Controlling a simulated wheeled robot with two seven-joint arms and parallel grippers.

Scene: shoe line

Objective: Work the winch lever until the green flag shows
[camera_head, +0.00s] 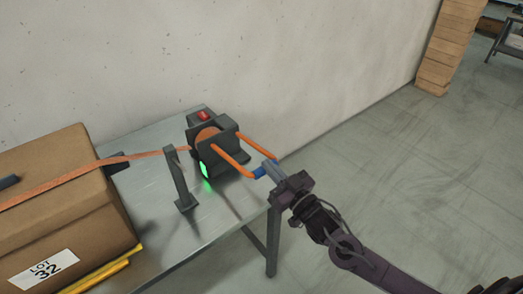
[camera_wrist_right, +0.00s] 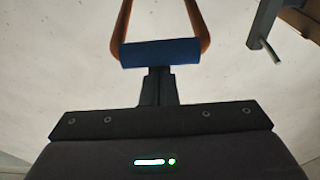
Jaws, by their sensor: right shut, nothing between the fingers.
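The winch (camera_head: 228,133) is a dark grey block on the metal table, with an orange drum. A bright green patch (camera_head: 204,170), which looks like the flag, shows on its front side and casts a green glow. The orange U-shaped lever (camera_head: 231,155) points out to the right and ends in a blue grip bar (camera_head: 259,172). My right gripper (camera_head: 273,172) is shut and empty, its tips at the blue grip. In the right wrist view the shut fingers (camera_wrist_right: 158,84) end just below the blue bar (camera_wrist_right: 160,52); I cannot tell whether they touch. My left gripper is not in view.
An orange strap (camera_head: 125,158) runs from the winch over a cardboard box (camera_head: 60,205) labelled LOT 32. A grey post (camera_head: 178,180) stands on the table (camera_head: 155,205). A red part (camera_head: 203,115) sits by the winch. The wall (camera_head: 220,55) is close behind; floor at right is clear.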

